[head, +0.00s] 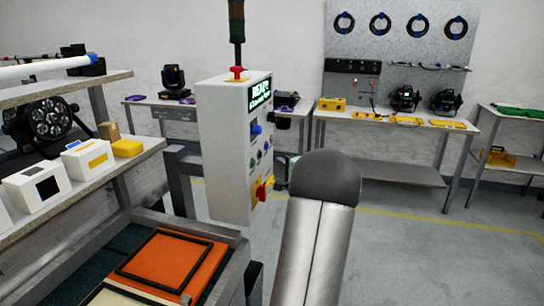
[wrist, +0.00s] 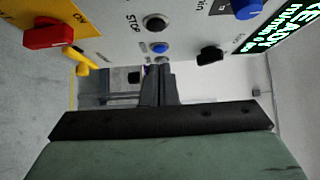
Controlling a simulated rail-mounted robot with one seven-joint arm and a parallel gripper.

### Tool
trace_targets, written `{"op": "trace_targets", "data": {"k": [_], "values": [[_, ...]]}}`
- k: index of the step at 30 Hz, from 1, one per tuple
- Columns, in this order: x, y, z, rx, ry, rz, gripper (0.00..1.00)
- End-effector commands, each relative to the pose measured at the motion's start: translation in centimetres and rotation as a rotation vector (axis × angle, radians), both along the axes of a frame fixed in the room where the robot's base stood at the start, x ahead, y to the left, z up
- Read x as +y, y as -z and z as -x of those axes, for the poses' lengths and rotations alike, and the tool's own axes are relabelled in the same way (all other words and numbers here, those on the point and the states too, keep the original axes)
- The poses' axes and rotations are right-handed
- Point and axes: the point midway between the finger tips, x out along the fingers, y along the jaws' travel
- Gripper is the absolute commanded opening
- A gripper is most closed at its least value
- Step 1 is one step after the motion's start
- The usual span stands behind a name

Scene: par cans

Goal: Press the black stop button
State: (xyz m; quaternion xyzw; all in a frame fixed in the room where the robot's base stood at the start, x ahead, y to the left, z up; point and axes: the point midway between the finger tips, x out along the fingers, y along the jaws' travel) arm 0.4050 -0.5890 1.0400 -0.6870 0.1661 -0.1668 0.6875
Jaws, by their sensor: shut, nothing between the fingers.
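The black stop button (wrist: 155,22) is a round button in a light ring, beside the printed word STOP on the white panel in the wrist view. My gripper (wrist: 159,68) is shut and empty. Its fingertips point at the panel, below the stop button in the picture, near a blue button (wrist: 159,48). A further small button shows at the fingertips, partly hidden. I cannot tell if the fingers touch the panel.
A black selector knob (wrist: 210,55), a blue knob (wrist: 248,8) and a red switch (wrist: 50,35) on a yellow plate stick out of the panel. A red emergency button (head: 237,72) tops the cabinet. A shelf rack (head: 110,180) stands left; open floor (head: 420,240) lies right.

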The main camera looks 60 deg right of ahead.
Motion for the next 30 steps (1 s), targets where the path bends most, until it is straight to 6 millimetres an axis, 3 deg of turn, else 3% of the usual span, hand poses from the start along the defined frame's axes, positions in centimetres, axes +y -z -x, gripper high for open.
{"op": "trace_targets", "data": {"k": [3,9,30], "values": [[1.1,0.1,2.5,0.001,0.005,0.000,0.00],[2.2,0.1,4.8,0.001,0.004,0.000,0.00],[2.5,0.1,5.5,0.002,0.005,-0.001,0.00]]}}
